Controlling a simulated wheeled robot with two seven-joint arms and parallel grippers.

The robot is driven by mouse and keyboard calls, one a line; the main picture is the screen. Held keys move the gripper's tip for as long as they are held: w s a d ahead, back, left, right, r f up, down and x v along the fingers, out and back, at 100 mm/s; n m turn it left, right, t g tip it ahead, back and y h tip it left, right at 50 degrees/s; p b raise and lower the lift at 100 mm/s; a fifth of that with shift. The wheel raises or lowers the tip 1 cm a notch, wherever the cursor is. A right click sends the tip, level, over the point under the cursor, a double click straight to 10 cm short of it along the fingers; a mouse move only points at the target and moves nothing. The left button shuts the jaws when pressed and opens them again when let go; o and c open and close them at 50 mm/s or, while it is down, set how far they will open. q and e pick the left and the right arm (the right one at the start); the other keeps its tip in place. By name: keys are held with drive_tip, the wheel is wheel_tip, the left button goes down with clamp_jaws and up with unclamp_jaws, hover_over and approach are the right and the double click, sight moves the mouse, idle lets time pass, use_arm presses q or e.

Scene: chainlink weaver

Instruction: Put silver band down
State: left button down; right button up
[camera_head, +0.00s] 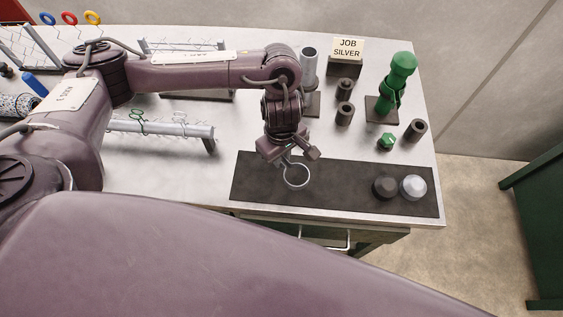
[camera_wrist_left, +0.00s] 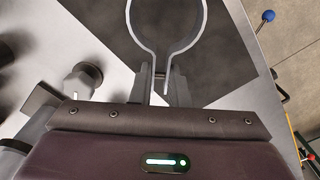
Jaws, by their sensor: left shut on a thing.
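The silver band (camera_head: 296,177) is an open ring with two short ends. My left gripper (camera_head: 289,158) is shut on the ends of the band and holds it over the dark mat (camera_head: 335,192) on the bench. In the left wrist view the band (camera_wrist_left: 134,22) points away from the fingers (camera_wrist_left: 162,88), its ends between them. I cannot tell whether the band touches the mat. My right gripper does not show.
A black knob (camera_head: 384,188) and a silver knob (camera_head: 413,187) stand at the mat's right end. Behind the mat are a green tool (camera_head: 399,82), dark cylinders (camera_head: 345,113), a green nut (camera_head: 386,141) and a sign reading JOB SILVER (camera_head: 348,49). A rail with green clips (camera_head: 160,127) lies left. The mat's middle right is clear.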

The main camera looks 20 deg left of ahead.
sight(282, 169)
use_arm(q)
wheel_tip(282, 169, down, 3)
drive_tip(key=shift+f, duration=0.3)
drive_tip(key=shift+f, duration=0.25)
drive_tip(key=c, duration=1.4)
unclamp_jaws()
drive_tip(key=shift+r, duration=0.1)
drive_tip(key=shift+r, duration=0.35)
wheel_tip(282, 169, up, 12)
drive_tip(key=shift+f+p, duration=0.2)
drive_tip(key=shift+p, duration=0.4)
